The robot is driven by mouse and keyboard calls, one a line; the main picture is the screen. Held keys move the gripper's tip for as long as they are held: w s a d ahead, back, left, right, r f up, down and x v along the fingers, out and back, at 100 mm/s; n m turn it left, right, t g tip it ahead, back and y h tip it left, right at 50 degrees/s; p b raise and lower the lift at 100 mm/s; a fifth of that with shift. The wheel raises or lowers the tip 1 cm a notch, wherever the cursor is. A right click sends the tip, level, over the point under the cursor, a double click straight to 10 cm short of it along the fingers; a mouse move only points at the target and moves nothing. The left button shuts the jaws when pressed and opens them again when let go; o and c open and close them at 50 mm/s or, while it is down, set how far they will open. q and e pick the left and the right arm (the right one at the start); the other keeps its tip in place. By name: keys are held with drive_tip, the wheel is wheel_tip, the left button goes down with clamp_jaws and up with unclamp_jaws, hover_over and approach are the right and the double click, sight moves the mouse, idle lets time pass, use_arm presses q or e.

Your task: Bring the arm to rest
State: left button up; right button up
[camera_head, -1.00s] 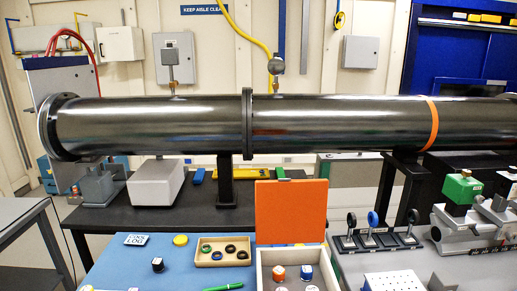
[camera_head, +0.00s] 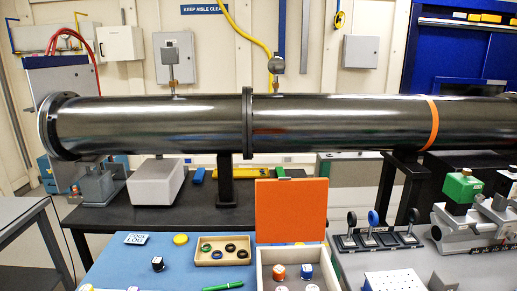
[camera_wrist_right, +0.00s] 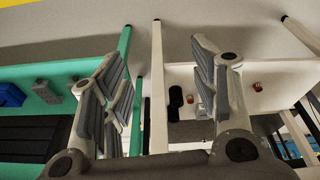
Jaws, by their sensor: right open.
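My right gripper (camera_wrist_right: 160,95) shows in the right wrist view. Its grey padded fingers stand wide apart with nothing between them. Past the fingers are pale posts, a pale panel and a green frame, so it hangs clear of any surface I can make out. Neither gripper and neither arm shows in the head view. My left gripper is not in any view.
A long dark beam pipe (camera_head: 340,124) spans the head view. Below it are a blue mat (camera_head: 180,262), an open box with an orange lid (camera_head: 291,211), a wooden tray (camera_head: 205,261) of rings, and a lens rack (camera_head: 375,243). A green-topped stage (camera_head: 457,188) stands right.

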drive_tip(key=s+d+f+g, duration=0.1)
drive_tip(key=s+f, duration=0.2)
drive_tip(key=f, duration=0.5)
drive_tip(key=s+f, duration=0.4)
drive_tip(key=f, duration=0.5)
drive_tip(key=s+d+f+b, duration=0.1)
drive_tip(key=s+d+f, duration=0.1)
drive_tip(key=s+f, duration=0.7)
drive_tip(key=s, duration=0.3)
drive_tip(key=shift+f+g, duration=0.3)
drive_tip(key=shift+g, duration=0.1)
drive_tip(key=shift+d, duration=0.1)
